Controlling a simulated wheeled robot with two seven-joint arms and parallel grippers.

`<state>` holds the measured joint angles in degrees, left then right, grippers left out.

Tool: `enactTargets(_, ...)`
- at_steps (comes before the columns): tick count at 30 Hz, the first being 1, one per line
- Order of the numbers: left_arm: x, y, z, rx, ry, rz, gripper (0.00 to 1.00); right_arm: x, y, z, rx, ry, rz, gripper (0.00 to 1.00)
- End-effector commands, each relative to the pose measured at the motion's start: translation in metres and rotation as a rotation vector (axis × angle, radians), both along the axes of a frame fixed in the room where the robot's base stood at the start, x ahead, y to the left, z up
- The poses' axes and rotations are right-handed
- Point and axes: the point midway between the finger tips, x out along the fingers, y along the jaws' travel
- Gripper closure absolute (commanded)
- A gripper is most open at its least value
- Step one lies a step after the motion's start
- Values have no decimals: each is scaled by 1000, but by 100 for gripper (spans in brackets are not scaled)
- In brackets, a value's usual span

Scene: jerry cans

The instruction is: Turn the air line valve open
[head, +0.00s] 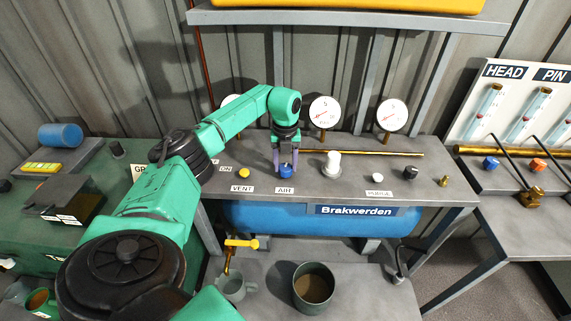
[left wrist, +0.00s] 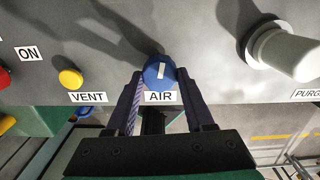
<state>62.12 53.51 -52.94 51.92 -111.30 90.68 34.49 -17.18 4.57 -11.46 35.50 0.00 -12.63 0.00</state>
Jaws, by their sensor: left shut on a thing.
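The air line valve is a blue round knob (head: 286,170) on the grey panel, behind the AIR label (head: 285,190). In the left wrist view the blue knob (left wrist: 159,72) shows a white bar on its face, pointing nearly straight along the picture's vertical, slightly tilted. My left gripper (head: 285,160) comes down from above onto the knob. In the left wrist view its two dark fingers (left wrist: 160,92) stand on either side of the knob and are shut on it. The right gripper is in neither view.
A yellow VENT button (head: 244,173) sits left of the knob. A white cylinder (head: 331,164) stands to its right, near the PURGE label (head: 378,193). Pressure gauges (head: 324,112) rise behind. A blue tank (head: 320,220) lies below the panel.

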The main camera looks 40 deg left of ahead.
Motion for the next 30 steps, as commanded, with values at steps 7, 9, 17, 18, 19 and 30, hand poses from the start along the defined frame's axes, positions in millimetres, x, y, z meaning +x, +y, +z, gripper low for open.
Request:
enactTargets(7, 0, 1, 1, -2, -1, -217, 100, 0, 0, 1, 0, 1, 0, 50)
enactTargets(9, 0, 1, 1, 0, -1, -284, 100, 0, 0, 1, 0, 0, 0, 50)
enactTargets(17, 0, 1, 1, -1, -2, -531, 100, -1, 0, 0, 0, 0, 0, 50)
enactTargets(18, 0, 1, 1, -1, -2, -569, 100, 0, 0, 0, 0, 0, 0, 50)
enactTargets(19, 0, 1, 1, -1, -2, -597, 100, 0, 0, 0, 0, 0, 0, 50)
enactTargets(30, 0, 2, 1, -1, -2, -948, 100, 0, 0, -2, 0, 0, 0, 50)
